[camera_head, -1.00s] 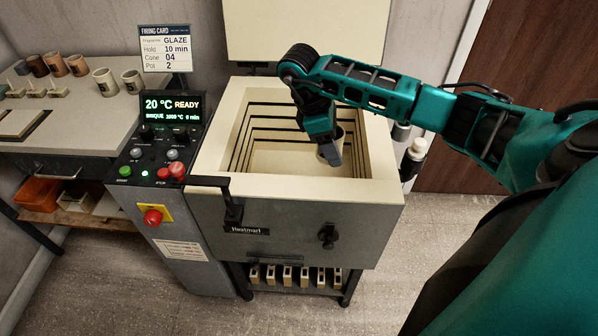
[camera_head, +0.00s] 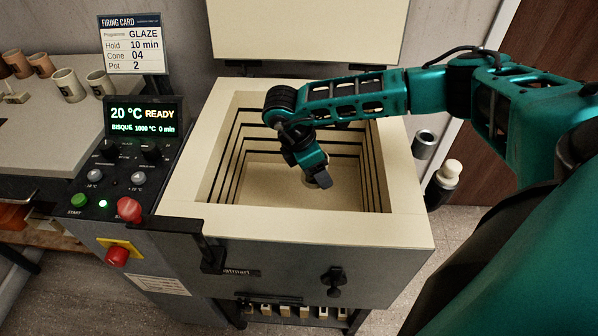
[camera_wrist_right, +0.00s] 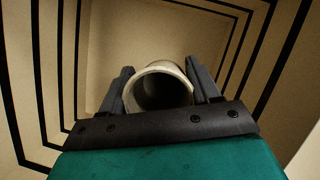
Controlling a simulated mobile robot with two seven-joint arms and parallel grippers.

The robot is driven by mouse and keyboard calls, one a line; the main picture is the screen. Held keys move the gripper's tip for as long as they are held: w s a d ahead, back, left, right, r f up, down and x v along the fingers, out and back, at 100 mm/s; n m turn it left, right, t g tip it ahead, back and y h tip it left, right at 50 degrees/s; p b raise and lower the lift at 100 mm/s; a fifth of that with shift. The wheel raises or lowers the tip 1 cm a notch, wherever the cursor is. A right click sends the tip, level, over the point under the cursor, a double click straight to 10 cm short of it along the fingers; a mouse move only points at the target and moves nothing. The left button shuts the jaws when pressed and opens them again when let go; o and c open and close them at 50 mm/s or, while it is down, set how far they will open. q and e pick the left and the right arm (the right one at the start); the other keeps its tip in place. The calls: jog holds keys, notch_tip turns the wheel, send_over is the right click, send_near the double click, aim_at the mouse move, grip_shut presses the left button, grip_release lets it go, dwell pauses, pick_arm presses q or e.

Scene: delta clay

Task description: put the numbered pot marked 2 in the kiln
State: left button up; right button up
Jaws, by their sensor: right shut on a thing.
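The kiln (camera_head: 186,200) stands open with its lid (camera_head: 303,30) raised at the back. My right gripper (camera_head: 322,182) reaches down inside the kiln chamber. It is shut on a pale round pot (camera_wrist_right: 158,88), whose open mouth shows between the two fingers in the right wrist view. In the head view only a small part of the pot (camera_head: 311,180) shows beside the fingers. No number can be read on it. The pot is within the kiln walls; I cannot tell whether it touches the floor. My left gripper is not in view.
The control panel (camera_head: 146,112) left of the kiln reads 20 °C READY, BISQUE. The firing card (camera_head: 131,45) reads GLAZE, 10 min, cone 04, pot 2. Several pots (camera_head: 68,84) stand on the left table. A dark handle (camera_head: 205,245) juts from the kiln front.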

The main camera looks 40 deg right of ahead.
jog(key=shift+w+f, duration=0.1)
jog(key=shift+f, duration=0.45)
notch_tip(320, 180, down, 15)
jog(key=b, duration=0.4)
jog(key=shift+r, duration=0.1)
jog(key=shift+f, duration=0.2)
notch_tip(320, 180, down, 4)
jog(key=shift+r+b, duration=0.2)
jog(key=shift+b, duration=0.55)
jog(key=shift+f, duration=0.35)
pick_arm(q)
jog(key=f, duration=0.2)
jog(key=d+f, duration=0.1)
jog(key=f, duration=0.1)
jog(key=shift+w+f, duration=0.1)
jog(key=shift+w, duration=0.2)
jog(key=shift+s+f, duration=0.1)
pick_arm(e)
jog(key=o, duration=1.1)
jog(key=shift+f, duration=0.1)
